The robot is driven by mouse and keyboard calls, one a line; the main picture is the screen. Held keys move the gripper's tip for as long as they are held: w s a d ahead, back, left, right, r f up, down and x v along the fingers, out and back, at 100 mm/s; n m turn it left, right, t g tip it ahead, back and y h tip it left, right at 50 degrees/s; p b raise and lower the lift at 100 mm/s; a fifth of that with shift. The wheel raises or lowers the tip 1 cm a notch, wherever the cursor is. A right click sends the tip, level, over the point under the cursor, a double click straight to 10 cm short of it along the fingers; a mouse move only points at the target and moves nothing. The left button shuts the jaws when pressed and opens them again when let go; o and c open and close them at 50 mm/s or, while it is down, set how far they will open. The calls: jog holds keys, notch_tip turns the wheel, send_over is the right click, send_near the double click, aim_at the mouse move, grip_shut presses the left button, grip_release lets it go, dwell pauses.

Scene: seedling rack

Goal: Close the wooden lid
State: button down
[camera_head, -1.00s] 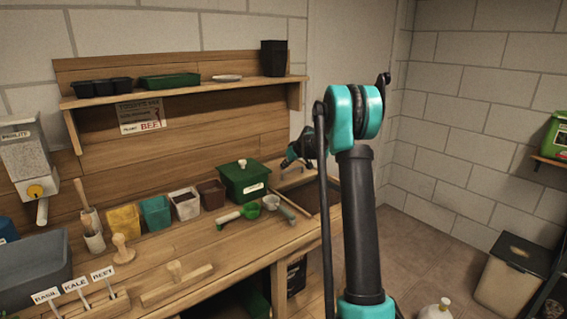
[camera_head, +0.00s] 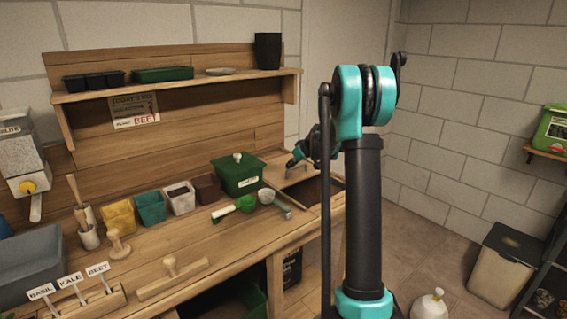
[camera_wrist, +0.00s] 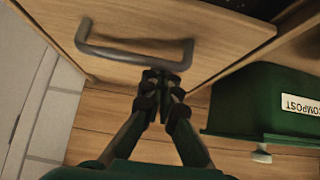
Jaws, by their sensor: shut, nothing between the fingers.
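The wooden lid (camera_wrist: 140,28) fills the upper part of the wrist view, a flat plank panel with a grey bar handle (camera_wrist: 135,57). In the head view the lid (camera_head: 274,161) stands raised behind the open bin (camera_head: 316,190) at the bench's right end, partly hidden by my arm. My gripper (camera_wrist: 158,76) is shut and empty. In the head view my gripper (camera_head: 292,163) is small, beside the lid.
A green compost box (camera_head: 238,175) stands left of the lid; it also shows in the wrist view (camera_wrist: 262,100). A shelf (camera_head: 180,88) is above.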

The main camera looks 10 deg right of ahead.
jog(key=s+d, duration=0.4)
jog(key=s, duration=0.3)
jog(key=s+d, duration=0.5)
jog(key=s, duration=0.3)
jog(key=shift+s, duration=0.15)
jog(key=shift+f, duration=0.1)
